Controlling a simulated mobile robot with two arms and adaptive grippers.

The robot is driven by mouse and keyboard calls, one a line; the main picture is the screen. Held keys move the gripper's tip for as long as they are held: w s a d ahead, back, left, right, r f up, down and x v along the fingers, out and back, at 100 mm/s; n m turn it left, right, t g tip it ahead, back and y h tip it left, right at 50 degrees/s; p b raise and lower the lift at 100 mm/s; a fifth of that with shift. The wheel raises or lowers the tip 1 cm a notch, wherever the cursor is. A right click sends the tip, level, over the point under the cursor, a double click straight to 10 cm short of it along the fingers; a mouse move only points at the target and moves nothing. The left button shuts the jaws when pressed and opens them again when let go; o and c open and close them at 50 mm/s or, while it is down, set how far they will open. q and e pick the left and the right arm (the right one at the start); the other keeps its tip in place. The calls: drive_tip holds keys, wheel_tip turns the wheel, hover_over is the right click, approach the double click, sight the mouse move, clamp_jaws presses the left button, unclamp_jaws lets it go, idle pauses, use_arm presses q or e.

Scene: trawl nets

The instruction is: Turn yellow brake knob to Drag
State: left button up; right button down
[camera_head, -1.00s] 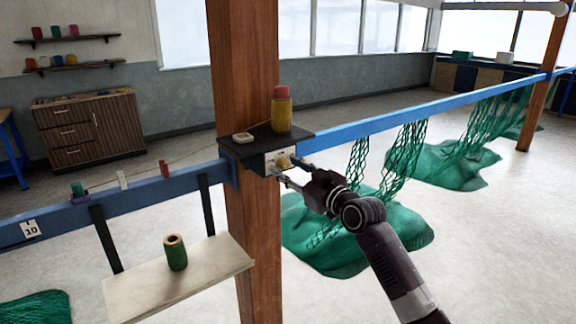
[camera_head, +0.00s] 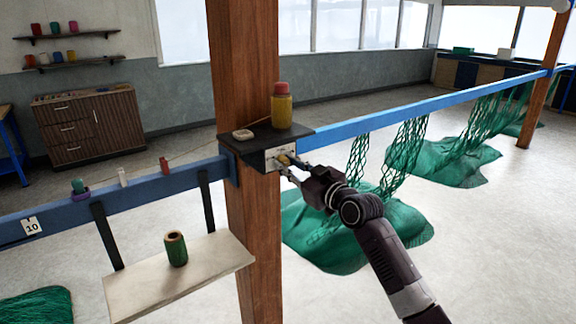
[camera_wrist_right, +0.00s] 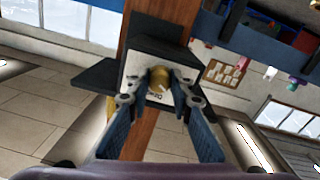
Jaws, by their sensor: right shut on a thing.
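The yellow brake knob (camera_head: 284,159) sits on the pale front plate (camera_head: 276,157) of a black box and shelf (camera_head: 262,136) fixed to the wooden post. In the right wrist view the knob (camera_wrist_right: 160,79) is round and brassy, with lettering on the plate (camera_wrist_right: 133,85) around it, too small to read surely. My right gripper (camera_head: 289,165) reaches the knob from the lower right. Its fingers (camera_wrist_right: 158,92) are on both sides of the knob and shut on it. They partly cover the knob and plate in the head view. My left gripper is not in view.
A yellow spool with a red top (camera_head: 281,105) and a small pale block (camera_head: 243,135) stand on the black shelf. The blue rail (camera_head: 400,103) runs both ways from the post (camera_head: 246,70). Green nets (camera_head: 345,232) hang and lie behind my right arm. A green spool (camera_head: 175,249) stands on a lower board (camera_head: 130,292).

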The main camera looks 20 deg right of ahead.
drive_tip(key=m+p, duration=0.2)
drive_tip(key=m, duration=0.4)
drive_tip(key=shift+r+m+p, duration=0.15)
drive_tip(key=shift+m+p, duration=0.15)
drive_tip(key=shift+p, duration=0.05)
drive_tip(key=shift+m+p, duration=0.9)
drive_tip(key=shift+m, duration=1.4)
drive_tip(key=c, duration=1.7)
unclamp_jaws()
drive_tip(key=shift+c, duration=0.2)
drive_tip(key=shift+s, duration=0.1)
drive_tip(key=shift+s, duration=0.25)
drive_tip(key=v, duration=1.1)
drive_tip(key=shift+d, duration=0.25)
